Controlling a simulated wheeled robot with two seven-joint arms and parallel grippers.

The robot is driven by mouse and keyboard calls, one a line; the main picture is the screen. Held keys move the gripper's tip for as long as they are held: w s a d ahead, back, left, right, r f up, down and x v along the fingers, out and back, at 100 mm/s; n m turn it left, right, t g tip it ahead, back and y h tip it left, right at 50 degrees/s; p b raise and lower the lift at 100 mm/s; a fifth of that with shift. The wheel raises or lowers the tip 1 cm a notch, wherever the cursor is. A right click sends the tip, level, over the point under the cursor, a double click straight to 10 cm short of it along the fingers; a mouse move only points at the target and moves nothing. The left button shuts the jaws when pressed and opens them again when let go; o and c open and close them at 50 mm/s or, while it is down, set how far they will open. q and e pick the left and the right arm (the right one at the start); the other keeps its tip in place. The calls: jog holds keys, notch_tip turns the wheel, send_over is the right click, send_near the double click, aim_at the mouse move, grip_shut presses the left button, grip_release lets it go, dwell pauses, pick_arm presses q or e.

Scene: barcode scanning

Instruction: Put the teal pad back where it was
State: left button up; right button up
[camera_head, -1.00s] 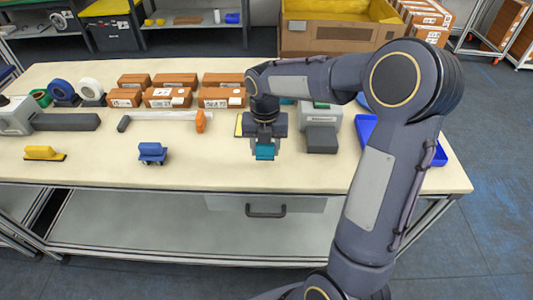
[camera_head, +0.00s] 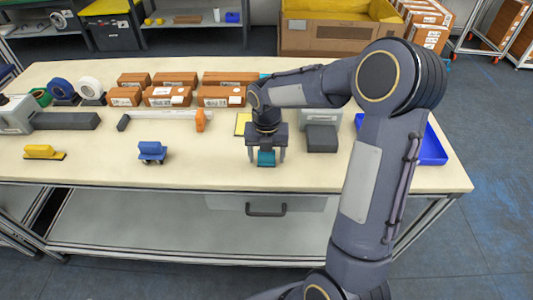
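The teal pad (camera_head: 266,159) is at the front middle of the table (camera_head: 330,176), upright below my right gripper. My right gripper (camera_head: 267,156) points down over it, with one finger on each side of the pad. The fingers stand apart with narrow gaps to the pad, so the gripper looks open. The pad appears to rest on the table, but its underside is hard to see. My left gripper is not in view.
A blue block on a base (camera_head: 151,152) and a yellow one (camera_head: 43,152) stand to the left. A grey device (camera_head: 321,138) stands close on the right, with a blue tray (camera_head: 432,150) beyond. Brown boxes (camera_head: 222,97) line the back.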

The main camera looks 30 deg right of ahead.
jog(key=shift+r, duration=0.1)
notch_tip(320, 180, up, 11)
jog(key=shift+r+p, duration=0.1)
jog(key=shift+p, duration=0.2)
jog(key=s+a+r+m+t+y, duration=0.1)
jog(key=s+r+m, duration=0.1)
jog(key=s+m, duration=0.45)
jog(key=s+a+r+m+t+y, duration=0.1)
jog(key=s+a+m+t, duration=0.1)
jog(key=s+m, duration=0.5)
jog(key=s+a+f+m+t+y, duration=0.1)
jog(key=s+m, duration=0.7)
jog(key=m, duration=1)
jog(key=a+f+t, duration=0.1)
jog(key=a+f, duration=0.1)
jog(key=a, duration=0.1)
jog(key=shift+s+a+f+t+y, duration=0.2)
jog(key=shift+s+f+t+y, duration=0.1)
jog(key=shift+s+f+y, duration=0.1)
